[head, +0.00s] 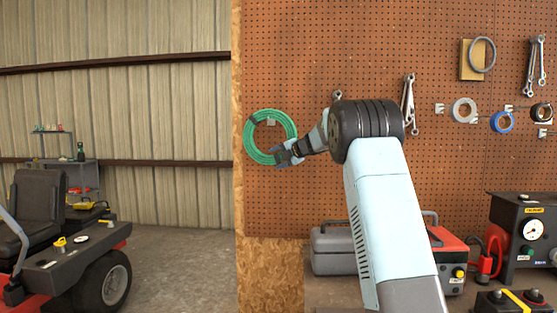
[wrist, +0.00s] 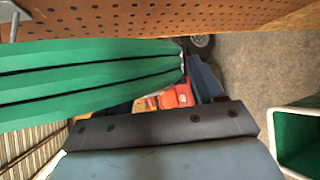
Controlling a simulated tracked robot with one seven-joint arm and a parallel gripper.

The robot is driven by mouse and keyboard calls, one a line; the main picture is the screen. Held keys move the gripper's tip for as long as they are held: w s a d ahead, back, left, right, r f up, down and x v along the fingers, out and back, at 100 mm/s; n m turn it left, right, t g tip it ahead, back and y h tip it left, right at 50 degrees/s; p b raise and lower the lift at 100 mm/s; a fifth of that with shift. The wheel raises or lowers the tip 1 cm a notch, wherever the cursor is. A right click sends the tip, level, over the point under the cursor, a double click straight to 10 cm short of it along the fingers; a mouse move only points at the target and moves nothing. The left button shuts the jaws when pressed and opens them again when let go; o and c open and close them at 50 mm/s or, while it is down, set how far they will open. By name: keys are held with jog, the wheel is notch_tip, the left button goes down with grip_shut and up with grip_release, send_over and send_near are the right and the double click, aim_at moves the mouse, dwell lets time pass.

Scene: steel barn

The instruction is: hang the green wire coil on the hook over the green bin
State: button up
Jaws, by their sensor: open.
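The green wire coil (head: 249,147) is against the left part of the pegboard in the head view, its ring around a small pale hook plate (head: 271,122). Whether it bears on the hook is hard to tell. The coil fills the left of the wrist view as thick green bands (wrist: 80,78), very close to my gripper. My gripper (head: 284,157) is open at the coil's lower right rim; whether it touches is unclear. One finger shows in the wrist view (wrist: 206,82). A pale-rimmed container with green inside (wrist: 277,138), perhaps the green bin, shows at the right there.
Wrenches (head: 408,92), a grey tape roll (head: 464,110) and a blue tape roll (head: 503,122) hang further right. A grey toolbox (head: 335,250) and a dark gauge unit (head: 525,228) stand below. A ride-on mower (head: 60,250) is at left. Bare pegboard lies below the coil.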

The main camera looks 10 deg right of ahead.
jog(key=v, duration=1.4)
jog(key=s+r+m+t+h, duration=0.5)
jog(key=s+r+m, duration=0.2)
jog(key=r+m, duration=0.15)
jog(key=s+d+m+h, duration=0.1)
jog(key=s+m+h, duration=0.4)
jog(key=s+m, duration=0.5)
jog(key=s+a+f+m+g, duration=0.3)
jog(key=s+f, duration=0.5)
jog(key=s, duration=0.4)
jog(key=s+a+f+m+g+y, duration=0.1)
jog(key=s+a+f+m+g, duration=0.1)
jog(key=s+f, duration=0.6)
jog(key=s+a+f+m+g+y, duration=0.1)
jog(key=s+a+f+m+g, duration=0.2)
jog(key=s, duration=1.3)
notch_tip(320, 180, down, 5)
jog(key=a+g, duration=0.2)
jog(key=g, duration=0.1)
jog(key=shift+f+m, duration=0.2)
jog(key=shift+m, duration=0.15)
